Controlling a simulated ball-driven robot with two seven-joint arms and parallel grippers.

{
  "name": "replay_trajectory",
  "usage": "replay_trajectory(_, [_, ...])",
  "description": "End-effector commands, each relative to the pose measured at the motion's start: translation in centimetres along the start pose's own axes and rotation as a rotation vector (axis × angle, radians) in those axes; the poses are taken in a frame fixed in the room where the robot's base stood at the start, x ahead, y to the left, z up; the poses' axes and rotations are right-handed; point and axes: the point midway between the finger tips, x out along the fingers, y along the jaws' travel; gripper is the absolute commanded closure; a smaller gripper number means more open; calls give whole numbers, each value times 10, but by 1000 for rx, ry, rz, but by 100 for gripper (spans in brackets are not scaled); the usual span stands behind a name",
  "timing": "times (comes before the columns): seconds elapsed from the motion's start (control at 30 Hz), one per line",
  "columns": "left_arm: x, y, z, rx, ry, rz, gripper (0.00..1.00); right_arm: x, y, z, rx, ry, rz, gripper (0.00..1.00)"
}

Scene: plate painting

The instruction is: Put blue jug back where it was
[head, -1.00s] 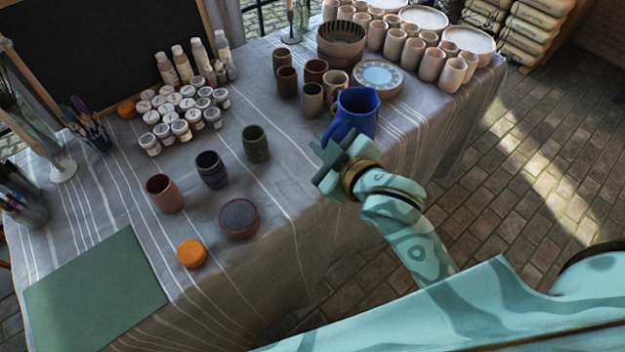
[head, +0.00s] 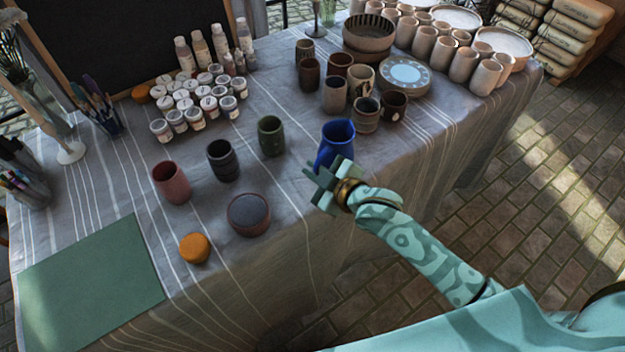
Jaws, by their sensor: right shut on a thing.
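The blue jug (head: 337,142) is upright near the front edge of the table, to the right of the green cup (head: 271,136). My right gripper (head: 323,172) is shut on it at its near left side, where the handle is. The gripper covers the jug's lower part, so I cannot tell whether its base touches the cloth. My left gripper is not in view.
Several brown cups (head: 366,113) stand behind and right of the jug, beside a patterned plate (head: 405,75). A black cup (head: 222,160), red cup (head: 172,183) and dark bowl (head: 249,214) stand to the left. Striped cloth (head: 300,140) is bare around the jug.

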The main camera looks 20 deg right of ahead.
Motion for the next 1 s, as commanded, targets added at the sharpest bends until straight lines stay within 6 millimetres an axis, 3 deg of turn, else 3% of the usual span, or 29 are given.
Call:
replay_trajectory(0.33, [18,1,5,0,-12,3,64,29,-1,22,-1,2,2,100])
replay_trajectory(0.5, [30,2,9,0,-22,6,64,37,-17,44,1,1,0,100])
replay_trajectory(0.87, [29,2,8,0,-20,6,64,37,-17,44,-2,3,2,100])
replay_trajectory(0.9, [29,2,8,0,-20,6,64,37,-18,45,-1,1,0,81])
replay_trajectory(0.93, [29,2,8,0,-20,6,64,37,-18,45,-1,1,0,73])
replay_trajectory(1.0, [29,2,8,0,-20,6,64,37,-18,45,-1,1,1,70])
